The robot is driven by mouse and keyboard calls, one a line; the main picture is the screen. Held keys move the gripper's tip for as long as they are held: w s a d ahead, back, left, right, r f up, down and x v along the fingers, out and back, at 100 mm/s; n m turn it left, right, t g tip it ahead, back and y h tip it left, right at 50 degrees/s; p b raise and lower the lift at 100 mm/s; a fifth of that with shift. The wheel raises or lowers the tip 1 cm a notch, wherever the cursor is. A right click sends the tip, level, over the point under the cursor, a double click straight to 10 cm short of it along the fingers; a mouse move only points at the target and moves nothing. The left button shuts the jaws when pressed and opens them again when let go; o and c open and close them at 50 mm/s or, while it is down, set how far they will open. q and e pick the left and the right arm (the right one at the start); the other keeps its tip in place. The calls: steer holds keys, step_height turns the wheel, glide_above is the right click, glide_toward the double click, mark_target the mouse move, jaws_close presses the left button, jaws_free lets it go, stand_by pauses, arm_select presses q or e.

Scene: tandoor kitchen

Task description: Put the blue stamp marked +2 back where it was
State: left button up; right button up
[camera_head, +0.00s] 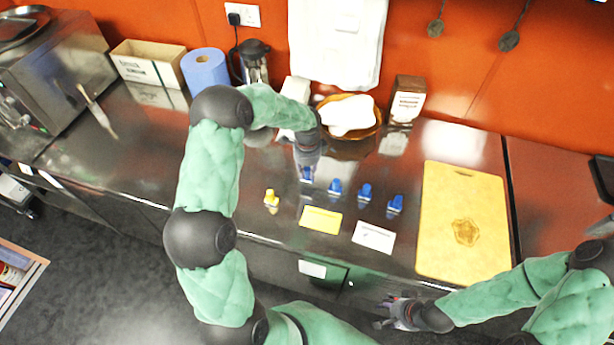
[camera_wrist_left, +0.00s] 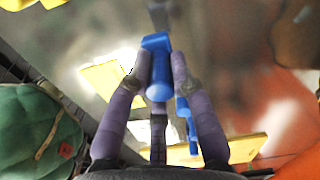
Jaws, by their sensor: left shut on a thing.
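My left gripper (camera_head: 306,172) is shut on a blue stamp, just left of the row of other blue stamps. In the left wrist view the held blue stamp (camera_wrist_left: 157,75) sits between the fingertips of the gripper (camera_wrist_left: 160,82). The other blue stamps on the counter are a left one (camera_head: 335,187), a middle one (camera_head: 365,192) and a right one (camera_head: 395,205). A yellow stamp (camera_head: 271,198) stands to the left. No marking is readable on any stamp. My right gripper (camera_head: 388,312) is low before the counter front, apart from the stamps; its fingers are too small to judge.
A yellow card (camera_head: 321,219) and a white card (camera_head: 373,236) lie before the stamps. A yellow cutting board (camera_head: 440,245) is at right. A basket with white cloth (camera_head: 349,115), a small box (camera_head: 407,100) and a blue roll (camera_head: 205,70) stand behind. The counter's left part is mostly clear.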

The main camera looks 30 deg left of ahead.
mark_target(307, 176)
arm_select(q)
steer(key=shift+w+a+f, duration=0.15)
steer(key=shift+w+f, duration=0.05)
steer(key=shift+f, duration=0.1)
steer(key=shift+w+a+f, duration=0.1)
steer(key=shift+f, duration=1.55)
steer(key=shift+f+b, duration=0.2)
steer(key=shift+b, duration=0.1)
steer(key=o, duration=0.9)
steer(key=shift+r, duration=0.15)
step_height(307, 176, up, 12)
steer(key=shift+r+p, duration=0.1)
steer(key=shift+p, duration=0.55)
